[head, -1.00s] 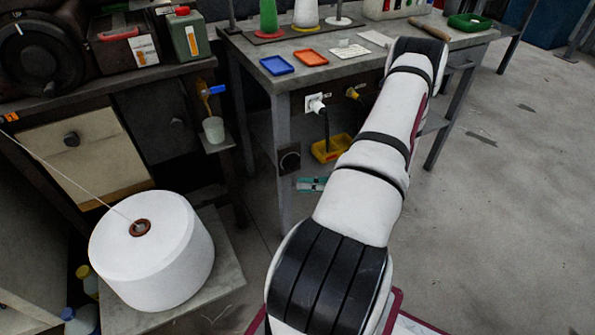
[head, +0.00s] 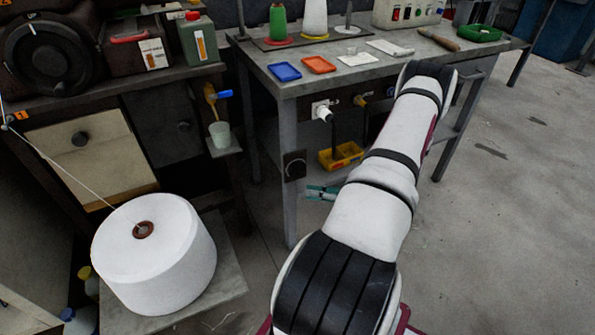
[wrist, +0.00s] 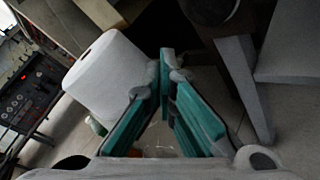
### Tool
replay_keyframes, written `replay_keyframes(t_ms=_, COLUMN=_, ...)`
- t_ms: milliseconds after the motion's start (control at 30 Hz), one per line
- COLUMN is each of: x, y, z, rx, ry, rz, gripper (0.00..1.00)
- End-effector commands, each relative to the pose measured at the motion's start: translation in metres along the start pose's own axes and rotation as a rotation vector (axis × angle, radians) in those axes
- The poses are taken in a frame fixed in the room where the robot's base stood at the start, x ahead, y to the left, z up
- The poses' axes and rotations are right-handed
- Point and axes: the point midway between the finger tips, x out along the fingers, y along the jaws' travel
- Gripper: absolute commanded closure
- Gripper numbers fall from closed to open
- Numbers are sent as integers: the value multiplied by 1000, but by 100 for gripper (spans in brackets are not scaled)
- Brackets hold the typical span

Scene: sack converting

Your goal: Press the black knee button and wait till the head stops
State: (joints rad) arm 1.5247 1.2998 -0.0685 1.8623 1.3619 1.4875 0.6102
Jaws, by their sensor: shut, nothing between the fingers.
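The black knee button (head: 294,164) is on the front left leg of the grey workbench, a dark square plate with a round face. My gripper (head: 320,192) shows as teal fingers just right of and below the button in the head view, partly hidden by my arm. A small gap in the picture separates them; their depth apart is hard to judge. In the wrist view my gripper (wrist: 166,54) has its teal fingertips together with nothing between them. I cannot make out the button for sure there. The sewing head is not clearly identifiable.
A large white thread cone (head: 155,255) stands on a low board at left; it also shows in the wrist view (wrist: 105,75). A yellow bin (head: 341,155) sits under the workbench (head: 350,85). A cup (head: 220,134) stands on a small ledge. Open floor lies at right.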

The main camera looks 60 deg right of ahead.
Motion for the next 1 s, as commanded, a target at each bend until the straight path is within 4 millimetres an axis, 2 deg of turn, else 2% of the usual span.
replay_keyframes(t_ms=400, x=34, y=-26, z=24, rx=-2, ry=2, rz=0, gripper=100)
replay_keyframes(t_ms=1000, x=40, y=-30, z=29, rx=0, ry=1, rz=-1, gripper=100)
